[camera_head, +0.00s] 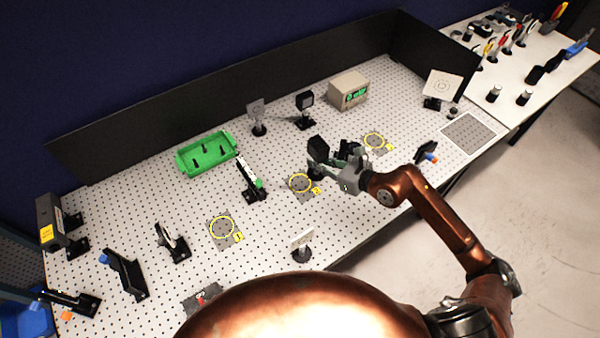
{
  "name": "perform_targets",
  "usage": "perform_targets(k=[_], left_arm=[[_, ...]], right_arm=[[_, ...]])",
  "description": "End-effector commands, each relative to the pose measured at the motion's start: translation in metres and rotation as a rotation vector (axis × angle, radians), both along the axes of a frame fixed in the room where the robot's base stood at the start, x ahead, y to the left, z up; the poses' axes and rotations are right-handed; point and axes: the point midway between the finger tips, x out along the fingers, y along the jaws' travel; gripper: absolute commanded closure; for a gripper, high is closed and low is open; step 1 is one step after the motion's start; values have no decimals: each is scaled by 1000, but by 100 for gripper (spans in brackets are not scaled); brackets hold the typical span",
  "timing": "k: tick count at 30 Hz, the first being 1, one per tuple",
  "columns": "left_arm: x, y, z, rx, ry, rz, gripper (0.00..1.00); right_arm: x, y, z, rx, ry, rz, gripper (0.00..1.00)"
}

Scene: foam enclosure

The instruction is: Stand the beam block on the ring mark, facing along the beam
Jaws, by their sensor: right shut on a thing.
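My right gripper (333,172) is shut on a small black block (318,148), which looks like the beam block. The block's dark square head leans to the left in the picture, and the fingers hide much of its lower part. The gripper is just right of the middle yellow ring mark (300,184); I cannot tell whether the block touches the board. My left gripper is not in view.
A green tray (182,166), a black-headed post (305,101), a beige box (349,90) and a target card (441,86) stand toward the back. A slim black mount (248,180) stands left of the middle ring. A laser-like box (48,220) is far left.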

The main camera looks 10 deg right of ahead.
Motion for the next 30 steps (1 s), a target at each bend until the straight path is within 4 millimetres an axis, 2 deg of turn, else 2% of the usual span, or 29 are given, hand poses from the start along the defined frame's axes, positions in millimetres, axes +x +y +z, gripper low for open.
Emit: perform_targets(k=[1,4,9,17,22,30], left_arm=[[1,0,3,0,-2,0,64],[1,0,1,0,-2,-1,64],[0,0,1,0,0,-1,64],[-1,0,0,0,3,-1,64],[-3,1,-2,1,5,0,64],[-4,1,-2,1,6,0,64]], right_arm=[[8,11,-1,6,-4,2,100],[17,22,-23,3,0,0,100],[29,37,-46,3,-2,1,100],[38,48,-62,2,-2,2,100],[38,47,-88,0,0,0,100],[38,48,-93,1,-3,0,100]])
